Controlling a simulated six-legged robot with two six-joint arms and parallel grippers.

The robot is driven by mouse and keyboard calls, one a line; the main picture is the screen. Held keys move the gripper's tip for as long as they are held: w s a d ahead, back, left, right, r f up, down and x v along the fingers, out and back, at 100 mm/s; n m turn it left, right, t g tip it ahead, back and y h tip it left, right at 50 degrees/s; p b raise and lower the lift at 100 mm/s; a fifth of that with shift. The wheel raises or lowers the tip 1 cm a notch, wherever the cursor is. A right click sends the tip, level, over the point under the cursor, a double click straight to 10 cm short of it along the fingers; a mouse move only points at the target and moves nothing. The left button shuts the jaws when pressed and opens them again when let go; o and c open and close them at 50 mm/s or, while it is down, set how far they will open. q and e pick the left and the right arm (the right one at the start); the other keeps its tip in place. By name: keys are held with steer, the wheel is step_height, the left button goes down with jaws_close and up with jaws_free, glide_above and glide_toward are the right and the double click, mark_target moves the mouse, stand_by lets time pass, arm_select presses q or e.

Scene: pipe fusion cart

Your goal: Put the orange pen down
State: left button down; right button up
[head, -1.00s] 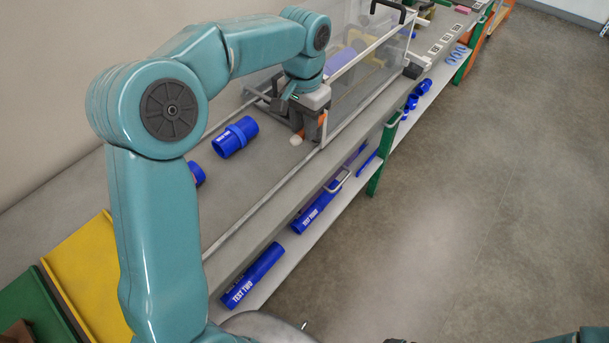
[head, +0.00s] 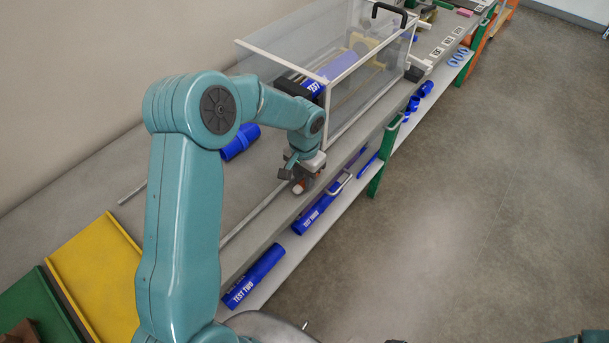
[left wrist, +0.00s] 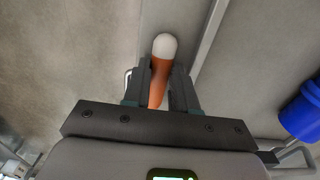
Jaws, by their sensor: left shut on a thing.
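My left gripper (head: 302,178) is shut on the orange pen (head: 297,189), near the front edge of the grey bench (head: 225,205). The left wrist view shows the pen's orange body (left wrist: 158,80) between the two dark fingers (left wrist: 163,72), with its rounded white end (left wrist: 165,45) sticking out past them. Much of the pen is hidden by the gripper in the head view. I cannot tell whether the pen touches the bench. My right gripper is not in view.
A clear-walled box with a white frame (head: 352,70) stands behind the gripper. A blue pipe piece (head: 240,142) lies on the bench, partly behind my arm. Labelled blue pipes (head: 254,277) lie on the lower shelf. Bare bench lies left of the gripper.

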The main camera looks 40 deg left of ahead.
arm_select(q)
steer(key=shift+f, duration=0.1)
steer(key=shift+f+b, duration=0.15)
steer(key=shift+b, duration=0.15)
steer(key=c, duration=0.9)
jaws_free()
